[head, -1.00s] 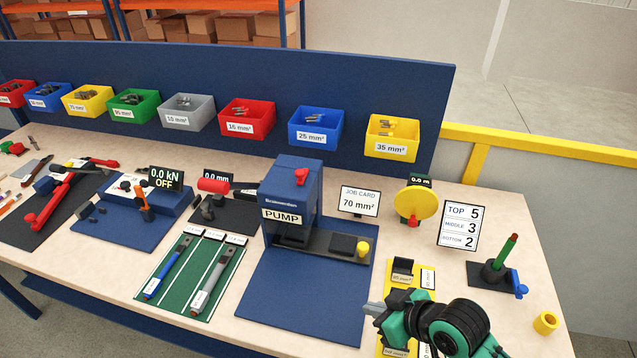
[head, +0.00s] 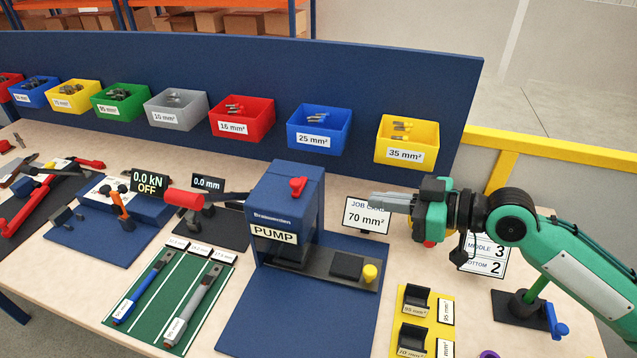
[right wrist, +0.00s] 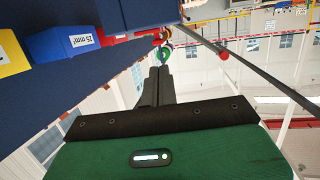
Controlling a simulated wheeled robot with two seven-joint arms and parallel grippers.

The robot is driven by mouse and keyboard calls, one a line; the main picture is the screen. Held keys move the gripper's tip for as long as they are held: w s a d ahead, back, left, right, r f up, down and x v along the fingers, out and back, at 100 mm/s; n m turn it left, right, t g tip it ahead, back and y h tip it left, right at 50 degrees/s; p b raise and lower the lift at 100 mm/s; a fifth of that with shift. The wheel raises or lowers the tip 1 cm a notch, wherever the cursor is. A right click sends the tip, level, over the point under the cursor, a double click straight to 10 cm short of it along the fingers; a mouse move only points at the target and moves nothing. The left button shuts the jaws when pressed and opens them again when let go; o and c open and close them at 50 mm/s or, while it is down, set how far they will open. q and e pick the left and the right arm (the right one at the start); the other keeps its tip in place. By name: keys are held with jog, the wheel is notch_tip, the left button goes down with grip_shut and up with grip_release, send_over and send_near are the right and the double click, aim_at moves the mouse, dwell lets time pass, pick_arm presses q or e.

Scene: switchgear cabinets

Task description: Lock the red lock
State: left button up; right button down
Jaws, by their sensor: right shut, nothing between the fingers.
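My right gripper (head: 374,199) is shut and empty, raised in front of the job card (head: 366,220) and to the right of the pump box. Its fingers point left and are apart from the red piece. In the right wrist view its closed fingers (right wrist: 160,76) reach forward. My left gripper is not in view.
Behind the bench stands a blue panel with coloured bins, including a yellow 35 mm² bin (head: 408,145) close to my right gripper. A yellow die holder (head: 411,318) lies at the front right. My right arm hides part of the number sign (head: 496,262).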

jog(key=shift+w+d+r, duration=0.2)
jog(key=shift+w+r, duration=0.05)
jog(key=shift+r, duration=0.2)
jog(key=shift+a, duration=0.1)
jog(key=p, duration=0.6)
send_near(301, 184)
jog(key=x, duration=0.5)
jog(key=shift+w+a, duration=0.15)
jog(key=shift+a, duration=0.15)
jog(key=shift+w+a+f, duration=0.25)
jog(key=shift+a, duration=0.3)
